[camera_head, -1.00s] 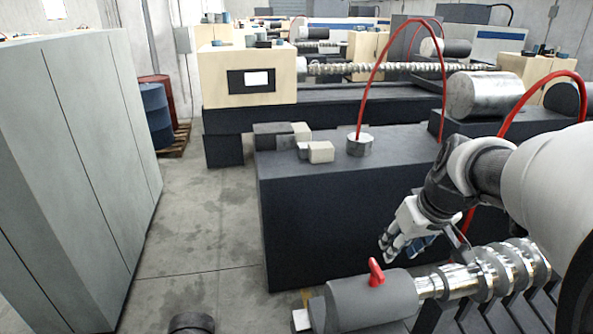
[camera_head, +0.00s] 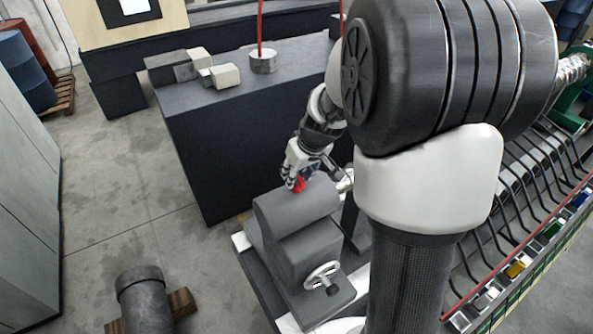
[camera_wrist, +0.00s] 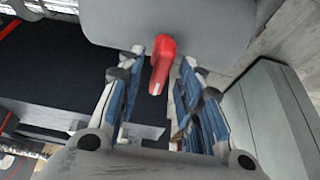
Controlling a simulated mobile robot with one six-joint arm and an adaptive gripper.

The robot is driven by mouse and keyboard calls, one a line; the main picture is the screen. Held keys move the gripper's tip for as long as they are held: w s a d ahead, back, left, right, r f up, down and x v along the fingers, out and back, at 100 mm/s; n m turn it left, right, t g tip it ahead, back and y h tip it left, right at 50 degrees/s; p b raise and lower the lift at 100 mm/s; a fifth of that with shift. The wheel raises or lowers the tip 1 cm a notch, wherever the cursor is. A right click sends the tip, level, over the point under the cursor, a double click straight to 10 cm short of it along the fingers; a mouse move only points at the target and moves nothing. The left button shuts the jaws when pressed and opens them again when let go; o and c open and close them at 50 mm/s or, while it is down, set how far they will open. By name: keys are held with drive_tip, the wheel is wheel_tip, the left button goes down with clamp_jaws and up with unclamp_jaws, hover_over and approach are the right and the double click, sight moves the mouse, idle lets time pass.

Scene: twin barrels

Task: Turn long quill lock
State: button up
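The quill lock is a small red lever (camera_head: 299,184) on top of a grey tailstock (camera_head: 300,232). It is partly hidden by my gripper (camera_head: 292,176) in the head view. In the wrist view the red lever (camera_wrist: 162,62) stands out from the grey housing (camera_wrist: 200,28), between the fingertips of my gripper (camera_wrist: 163,58). The blue-padded fingers are open, one on each side of the lever. A gap shows between the lever and each finger, wider on the left.
A handwheel (camera_head: 322,277) sits on the tailstock's near end. A dark workbench (camera_head: 200,140) with small blocks (camera_head: 205,68) stands behind. A dark cylinder (camera_head: 145,295) lies on wood at the lower left. Grey cabinets (camera_head: 25,215) line the left; the floor between is clear.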

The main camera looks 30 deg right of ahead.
drive_tip(key=shift+c, duration=0.2)
clamp_jaws()
